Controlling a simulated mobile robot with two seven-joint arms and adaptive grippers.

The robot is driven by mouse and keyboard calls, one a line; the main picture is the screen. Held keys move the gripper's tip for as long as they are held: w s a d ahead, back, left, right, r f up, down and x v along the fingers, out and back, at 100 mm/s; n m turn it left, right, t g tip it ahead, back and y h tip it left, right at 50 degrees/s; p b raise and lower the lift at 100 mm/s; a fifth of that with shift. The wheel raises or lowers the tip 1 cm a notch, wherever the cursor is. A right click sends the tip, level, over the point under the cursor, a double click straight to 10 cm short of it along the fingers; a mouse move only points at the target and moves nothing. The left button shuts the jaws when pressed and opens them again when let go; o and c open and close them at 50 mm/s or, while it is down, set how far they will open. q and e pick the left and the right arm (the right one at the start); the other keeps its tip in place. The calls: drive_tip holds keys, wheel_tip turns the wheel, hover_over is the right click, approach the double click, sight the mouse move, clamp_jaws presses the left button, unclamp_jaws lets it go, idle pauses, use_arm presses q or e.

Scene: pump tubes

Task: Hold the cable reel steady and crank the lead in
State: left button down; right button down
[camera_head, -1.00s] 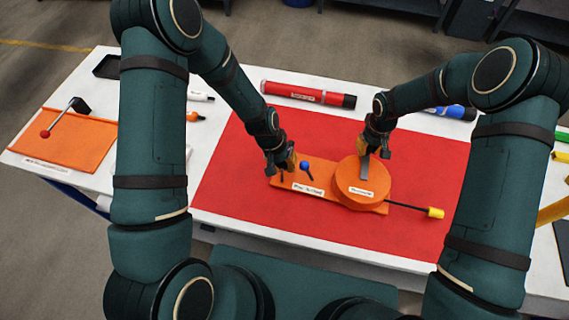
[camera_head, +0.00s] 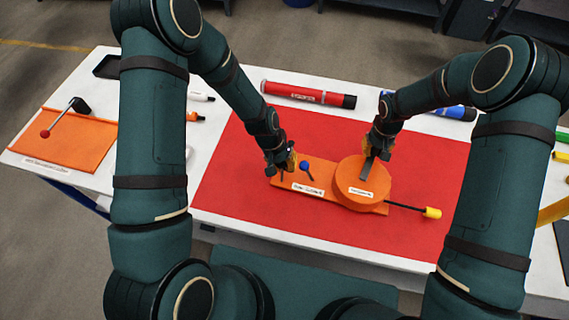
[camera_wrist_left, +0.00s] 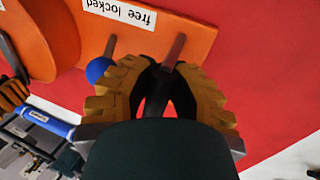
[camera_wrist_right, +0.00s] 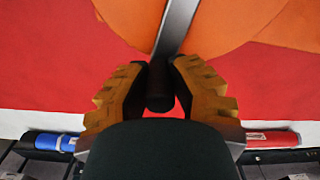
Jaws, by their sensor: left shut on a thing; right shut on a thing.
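The cable reel is an orange round drum (camera_head: 362,184) on a flat orange base (camera_head: 318,177), lying on the red mat. A black lead (camera_head: 405,207) with a yellow end (camera_head: 432,212) sticks out to the right. My left gripper (camera_head: 281,166) is shut on a dark upright handle (camera_wrist_left: 155,92) at the base's left end. A blue-knobbed lever (camera_head: 304,166) stands beside it, near the label "free locked" (camera_wrist_left: 120,12). My right gripper (camera_head: 376,150) is shut on the dark crank knob (camera_wrist_right: 159,88), at the end of a grey crank arm (camera_wrist_right: 176,25) over the drum.
A red tube (camera_head: 308,94) and a blue tube (camera_head: 455,112) lie behind the mat. An orange panel (camera_head: 70,145) with a red-knobbed lever lies at the left. Marker-like items lie near my left arm. The red mat (camera_head: 260,215) is clear in front of the reel.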

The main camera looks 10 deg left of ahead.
drive_tip(key=shift+s+d+f+m, duration=0.2)
drive_tip(key=shift+s+d+m, duration=0.1)
drive_tip(key=shift+d+m, duration=0.15)
drive_tip(key=shift+s+d+m, duration=0.25)
drive_tip(key=shift+d+m, duration=0.2)
drive_tip(key=shift+m, duration=0.4)
drive_tip(key=shift+s+d+m, duration=0.25)
drive_tip(key=shift+d+m, duration=0.25)
drive_tip(key=shift+m, duration=0.3)
drive_tip(key=shift+s+d+r+m, duration=0.1)
drive_tip(key=shift+s+d+m, duration=0.3)
drive_tip(key=shift+m, duration=0.4)
drive_tip(key=shift+d, duration=0.15)
